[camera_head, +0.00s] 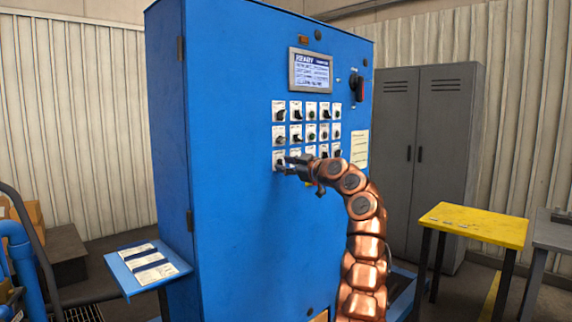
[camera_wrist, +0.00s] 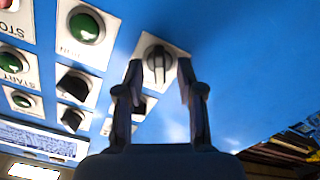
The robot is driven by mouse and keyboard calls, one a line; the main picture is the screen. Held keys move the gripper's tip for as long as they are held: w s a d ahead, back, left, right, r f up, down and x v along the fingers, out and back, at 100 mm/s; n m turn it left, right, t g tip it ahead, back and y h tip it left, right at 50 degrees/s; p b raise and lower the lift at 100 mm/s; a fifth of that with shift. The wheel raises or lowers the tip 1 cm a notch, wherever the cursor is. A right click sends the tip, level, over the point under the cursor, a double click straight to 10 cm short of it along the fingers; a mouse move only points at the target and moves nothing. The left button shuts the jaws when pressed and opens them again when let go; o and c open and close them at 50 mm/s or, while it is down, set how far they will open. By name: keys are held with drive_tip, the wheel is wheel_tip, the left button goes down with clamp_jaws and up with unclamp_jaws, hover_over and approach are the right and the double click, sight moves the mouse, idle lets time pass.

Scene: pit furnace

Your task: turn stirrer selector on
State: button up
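A blue control cabinet (camera_head: 240,220) carries a grid of selector knobs and buttons on white plates. My gripper (camera_head: 288,163) reaches the lower-left corner of this grid from the right. In the wrist view my gripper (camera_wrist: 159,75) is open, with one finger on each side of a dark selector knob (camera_wrist: 158,62) on a white plate. The knob shows between the fingertips, and I cannot tell whether they touch it. The same knob (camera_head: 279,158) is partly hidden by the fingers in the head view. Its label is not readable, so I cannot confirm that it is the stirrer selector.
Beside it in the wrist view are a green button (camera_wrist: 84,27) and another black selector (camera_wrist: 74,84). A display (camera_head: 310,71) and a red-black switch (camera_head: 356,86) sit higher on the cabinet. A blue shelf (camera_head: 148,268) juts out left; a yellow table (camera_head: 475,224) stands right.

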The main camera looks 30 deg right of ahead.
clamp_jaws()
idle(0.3)
drive_tip(key=shift+m+b, duration=0.3)
drive_tip(key=shift+f+m+b, duration=0.1)
drive_tip(key=shift+m+b, duration=0.5)
drive_tip(key=shift+m, duration=0.4)
drive_tip(key=m, duration=0.2)
drive_tip(key=shift+r+m, duration=0.2)
drive_tip(key=shift+m, duration=0.1)
drive_tip(key=m, duration=0.3)
drive_tip(key=shift+d+m+p, duration=0.1)
drive_tip(key=shift+m+p, duration=0.65)
drive_tip(key=shift+m, duration=1.05)
drive_tip(key=shift+f, duration=0.1)
